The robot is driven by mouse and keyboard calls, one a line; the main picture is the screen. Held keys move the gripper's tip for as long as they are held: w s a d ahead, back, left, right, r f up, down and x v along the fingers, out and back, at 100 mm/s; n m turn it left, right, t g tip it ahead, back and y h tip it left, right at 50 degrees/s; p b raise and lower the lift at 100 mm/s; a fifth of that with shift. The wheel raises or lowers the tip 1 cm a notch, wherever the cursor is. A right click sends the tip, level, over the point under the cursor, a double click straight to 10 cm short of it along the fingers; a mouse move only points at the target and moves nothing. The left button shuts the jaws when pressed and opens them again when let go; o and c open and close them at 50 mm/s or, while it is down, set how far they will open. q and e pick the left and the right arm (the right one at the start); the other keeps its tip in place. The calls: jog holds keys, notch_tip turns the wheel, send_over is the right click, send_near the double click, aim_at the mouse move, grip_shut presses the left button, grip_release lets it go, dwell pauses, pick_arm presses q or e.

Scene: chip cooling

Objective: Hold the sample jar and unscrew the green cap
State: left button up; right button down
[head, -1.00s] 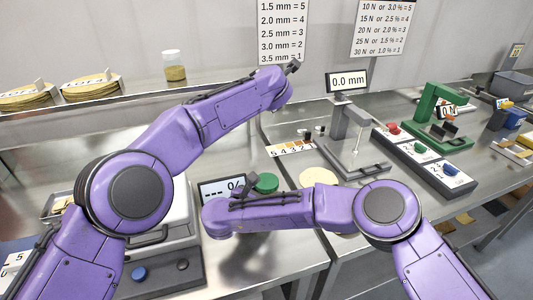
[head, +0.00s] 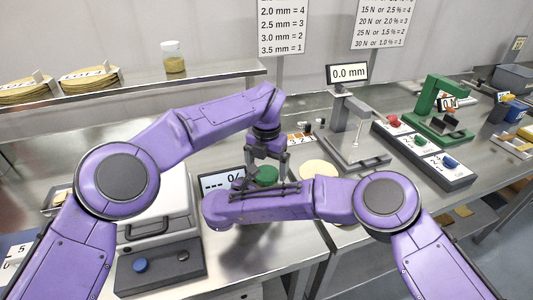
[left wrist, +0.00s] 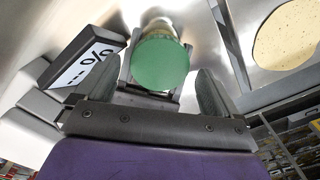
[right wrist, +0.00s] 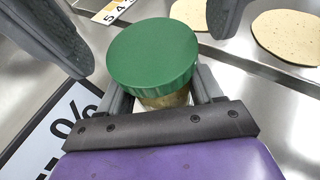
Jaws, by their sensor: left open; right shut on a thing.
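The sample jar (right wrist: 165,99) has a pale body with yellowish contents and a wide green cap (right wrist: 152,52). My right gripper (right wrist: 161,84) is shut on the jar's body just below the cap. In the head view, the green cap (head: 265,174) shows beyond my right forearm, which hides the jar's body. My left gripper (head: 268,160) is open and points down above the cap. In the left wrist view, the cap (left wrist: 160,64) lies between its spread fingers, with a gap on each side. The cap sits on the jar.
A display marked % (head: 222,181) stands close to the left of the jar. A thickness gauge (head: 347,125) stands beyond, at the right. Round chips (head: 319,170) lie right of the jar. Another capped jar (head: 173,57) stands on the shelf (head: 155,79).

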pick_arm(q)
jog(key=shift+f, duration=0.55)
pick_arm(e)
jog(key=shift+f, duration=0.15)
pick_arm(q)
jog(key=c, duration=1.1)
jog(key=n, duration=0.2)
jog(key=shift+n, duration=0.3)
jog(key=shift+r, duration=0.2)
jog(key=shift+r, duration=0.95)
